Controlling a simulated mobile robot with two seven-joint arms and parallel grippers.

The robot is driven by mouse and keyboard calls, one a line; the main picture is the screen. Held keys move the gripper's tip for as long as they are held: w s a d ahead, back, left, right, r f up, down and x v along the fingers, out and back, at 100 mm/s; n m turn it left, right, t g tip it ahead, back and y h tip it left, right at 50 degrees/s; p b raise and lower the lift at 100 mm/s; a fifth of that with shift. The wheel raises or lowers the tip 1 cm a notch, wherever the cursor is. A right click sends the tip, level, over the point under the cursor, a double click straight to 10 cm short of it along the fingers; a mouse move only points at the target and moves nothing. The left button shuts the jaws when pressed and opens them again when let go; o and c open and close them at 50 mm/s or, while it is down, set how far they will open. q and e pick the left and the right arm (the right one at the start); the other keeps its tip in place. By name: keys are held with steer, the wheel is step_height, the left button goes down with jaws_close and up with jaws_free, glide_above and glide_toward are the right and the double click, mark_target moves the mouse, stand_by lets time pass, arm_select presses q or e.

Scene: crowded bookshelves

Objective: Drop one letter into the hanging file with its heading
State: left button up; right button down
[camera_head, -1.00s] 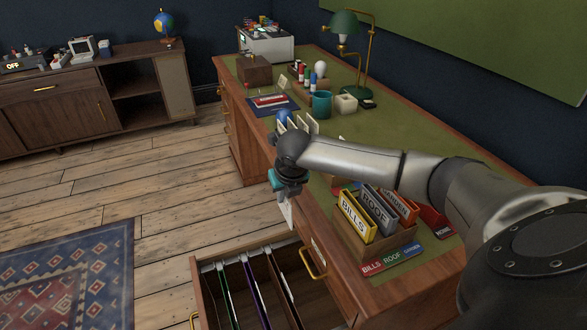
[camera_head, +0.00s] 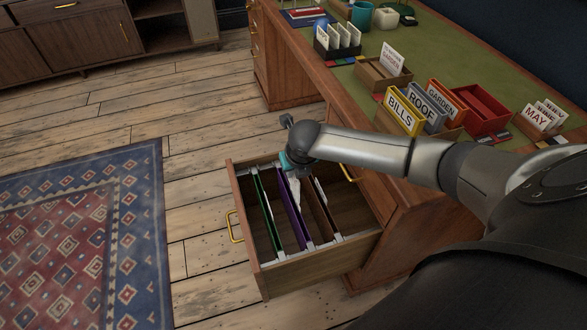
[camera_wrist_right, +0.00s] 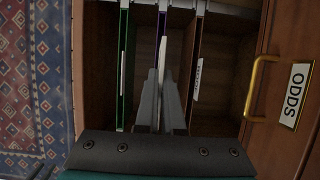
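My right gripper (camera_head: 292,172) points down over the open drawer (camera_head: 318,266). It is shut on a white letter (camera_head: 296,192), which hangs near the purple hanging file (camera_head: 291,210). In the right wrist view my right gripper (camera_wrist_right: 162,98) holds the letter nearly edge-on, in line with the purple file (camera_wrist_right: 161,22). Its writing cannot be read. The green hanging file (camera_head: 266,212) is to the left and the brown hanging file (camera_head: 321,212) to the right. I cannot tell whether the letter's lower edge is inside the file. My left gripper is out of view.
The desk (camera_head: 341,104) carries a box with cards marked BILLS (camera_head: 401,113), ROOF and GARDEN, a red tray (camera_head: 483,107) and card holders. A brass drawer handle (camera_head: 234,226) and a patterned rug (camera_head: 85,235) lie left. The wrist view shows an ODDS label (camera_wrist_right: 295,95).

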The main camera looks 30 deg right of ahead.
mark_target(293, 189)
steer(key=shift+r+p, duration=0.1)
steer(key=shift+p, duration=0.25)
step_height(293, 189, down, 2)
steer(key=shift+f+b, duration=0.25)
steer(key=shift+b, duration=0.3)
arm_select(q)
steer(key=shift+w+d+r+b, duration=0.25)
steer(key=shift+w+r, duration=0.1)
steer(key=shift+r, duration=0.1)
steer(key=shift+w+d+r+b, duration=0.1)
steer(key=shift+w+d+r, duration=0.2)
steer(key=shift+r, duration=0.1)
arm_select(e)
steer(key=shift+f, duration=0.75)
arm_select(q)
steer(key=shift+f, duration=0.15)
arm_select(e)
steer(key=shift+f, duration=0.15)
arm_select(q)
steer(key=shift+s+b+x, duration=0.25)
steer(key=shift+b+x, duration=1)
steer(key=shift+b, duration=0.2)
arm_select(e)
steer(key=shift+f, duration=2.1)
